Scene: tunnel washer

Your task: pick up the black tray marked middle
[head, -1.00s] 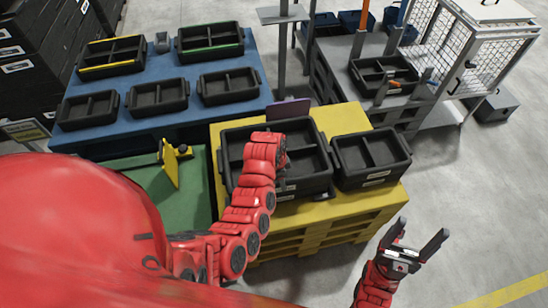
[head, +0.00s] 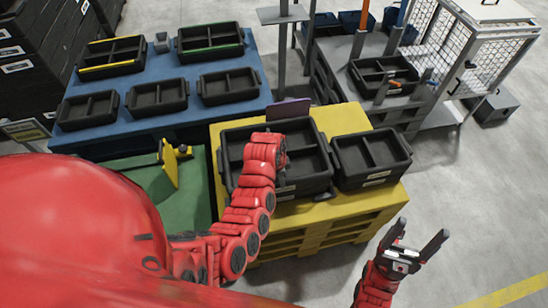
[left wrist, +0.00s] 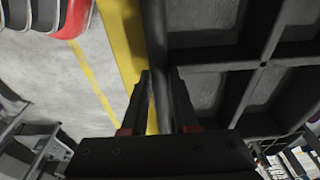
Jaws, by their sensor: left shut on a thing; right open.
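A large divided black tray (head: 236,143) sits on the yellow pallet in the head view. A smaller divided black tray (head: 372,154) sits right beside it. Their labels are too small to read, so I cannot tell which is marked middle. My left arm reaches across the large tray and hides part of its front; the left gripper is mostly hidden there. In the left wrist view, my left gripper (left wrist: 160,78) is shut on the rim of the large black tray (left wrist: 158,35). My right gripper (head: 420,243) is open and empty, right of the pallet.
The yellow pallet (head: 345,117) stands beside a blue table (head: 225,112) holding several black trays. A green surface (head: 150,185) with a yellow bracket (head: 170,164) is at left. A wire cage (head: 480,65) stands at back right. The floor at right is clear.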

